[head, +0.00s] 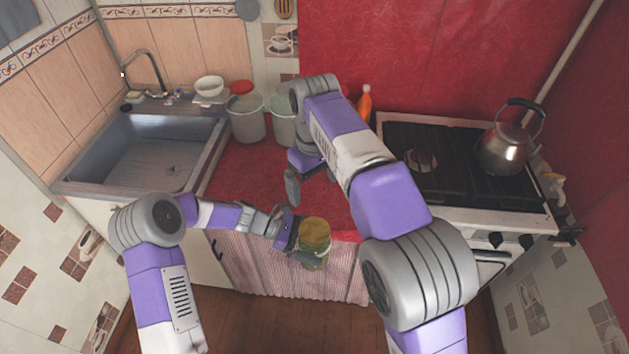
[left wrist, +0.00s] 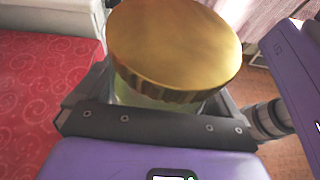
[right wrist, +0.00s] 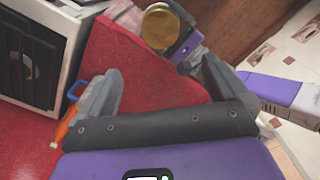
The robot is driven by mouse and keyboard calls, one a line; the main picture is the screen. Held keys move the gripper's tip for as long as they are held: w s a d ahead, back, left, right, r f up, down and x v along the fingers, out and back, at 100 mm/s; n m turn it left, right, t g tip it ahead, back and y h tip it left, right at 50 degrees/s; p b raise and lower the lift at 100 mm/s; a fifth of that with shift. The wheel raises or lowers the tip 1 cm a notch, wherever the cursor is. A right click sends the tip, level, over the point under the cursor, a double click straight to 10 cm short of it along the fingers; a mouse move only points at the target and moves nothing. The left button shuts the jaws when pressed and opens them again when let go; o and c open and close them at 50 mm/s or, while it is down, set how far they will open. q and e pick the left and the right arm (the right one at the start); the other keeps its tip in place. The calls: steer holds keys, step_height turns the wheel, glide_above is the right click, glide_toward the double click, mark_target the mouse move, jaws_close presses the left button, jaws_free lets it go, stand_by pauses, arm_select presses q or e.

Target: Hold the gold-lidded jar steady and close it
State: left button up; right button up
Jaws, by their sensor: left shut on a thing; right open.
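The jar (head: 313,261) has a clear greenish glass body with a wide gold lid (head: 314,231) on its mouth. My left gripper (head: 302,252) is shut around the glass body below the lid, holding the jar upright off the counter's front edge. In the left wrist view the lid (left wrist: 174,42) fills the top middle and hides much of the glass; I cannot tell how tight it is. My right gripper (head: 311,181) is open and empty above the counter, behind the jar and apart from it. In the right wrist view the lid (right wrist: 160,27) lies beyond the open fingers.
The red oilcloth counter (head: 240,172) is largely clear. Red-lidded and green containers (head: 248,120) stand at its back, with an orange bottle (head: 365,103) behind my right arm. The sink (head: 150,155) is left; the stove (head: 450,165) with a kettle (head: 503,148) is right.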

arm_select(q)
steer(key=shift+r, duration=0.1)
steer(key=shift+d, duration=0.1)
arm_select(e)
steer(key=s+d+f+m+g, duration=0.15)
steer(key=d+f, duration=0.25)
steer(key=f, duration=0.6)
steer(key=s+d+f+m+g, duration=0.15)
steer(key=d+f, duration=0.25)
steer(key=f, duration=0.6)
steer(key=s+d+f+m, duration=0.2)
steer(key=d+f, duration=0.3)
steer(key=f, duration=0.4)
steer(key=s+f+m+t+y, duration=0.3)
steer(key=s+f+m, duration=0.3)
steer(key=s+f, duration=0.7)
steer(key=shift+s+d+f+t+y, duration=0.35)
steer(key=shift+s+y, duration=0.25)
steer(key=shift+s, duration=0.25)
steer(key=shift+a, duration=0.1)
arm_select(q)
steer(key=shift+r, duration=0.1)
